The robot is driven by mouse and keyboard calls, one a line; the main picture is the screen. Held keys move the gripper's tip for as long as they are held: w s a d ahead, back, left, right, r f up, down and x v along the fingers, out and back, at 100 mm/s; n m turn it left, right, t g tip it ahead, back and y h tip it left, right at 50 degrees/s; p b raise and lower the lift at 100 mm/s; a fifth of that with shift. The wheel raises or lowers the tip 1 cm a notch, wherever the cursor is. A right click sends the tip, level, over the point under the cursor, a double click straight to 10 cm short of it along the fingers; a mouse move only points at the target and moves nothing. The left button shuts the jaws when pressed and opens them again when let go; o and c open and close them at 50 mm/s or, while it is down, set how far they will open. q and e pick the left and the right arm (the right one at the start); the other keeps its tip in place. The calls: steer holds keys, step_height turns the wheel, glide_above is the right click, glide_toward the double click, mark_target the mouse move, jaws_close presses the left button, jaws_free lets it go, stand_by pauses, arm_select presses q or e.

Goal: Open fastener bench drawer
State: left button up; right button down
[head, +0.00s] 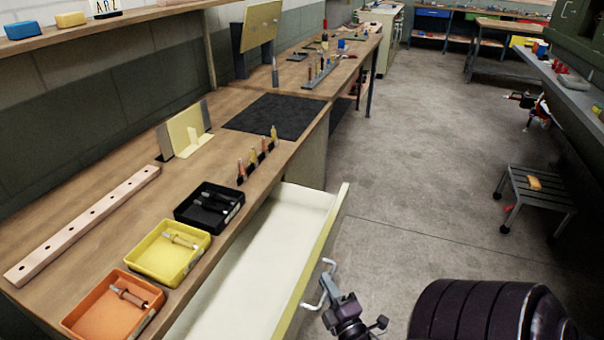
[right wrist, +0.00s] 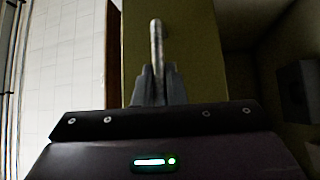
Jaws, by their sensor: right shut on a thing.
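The fastener bench drawer (head: 262,262) is pulled out from the bench, with a pale, empty-looking interior and a yellow-green front panel. Its metal handle (head: 318,287) is on the outer face of the front. My right gripper (head: 328,290) is at the handle and shut on it. In the right wrist view, the fingers (right wrist: 160,85) are closed around the handle bar (right wrist: 156,45), with the olive drawer front (right wrist: 200,60) behind. My left gripper is not in view.
On the bench top (head: 95,235) sit an orange tray (head: 85,318), a yellow tray (head: 150,262) and a black tray (head: 190,222), each with a tool. A drilled strip (head: 80,225) lies behind them. Open floor (head: 420,200) is right of the drawer; a step stool (head: 538,190) stands farther right.

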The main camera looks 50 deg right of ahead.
steer(key=shift+s+d+p, duration=0.2)
steer(key=shift+s+d, duration=0.15)
steer(key=shift+s, duration=0.45)
steer(key=shift+s+d+p, duration=0.15)
steer(key=shift+s+d, duration=0.15)
steer(key=shift+s, duration=0.5)
steer(key=c, duration=1.5)
jaws_free()
steer(key=b+v, duration=0.1)
steer(key=v, duration=0.7)
steer(key=shift+w+f, duration=0.1)
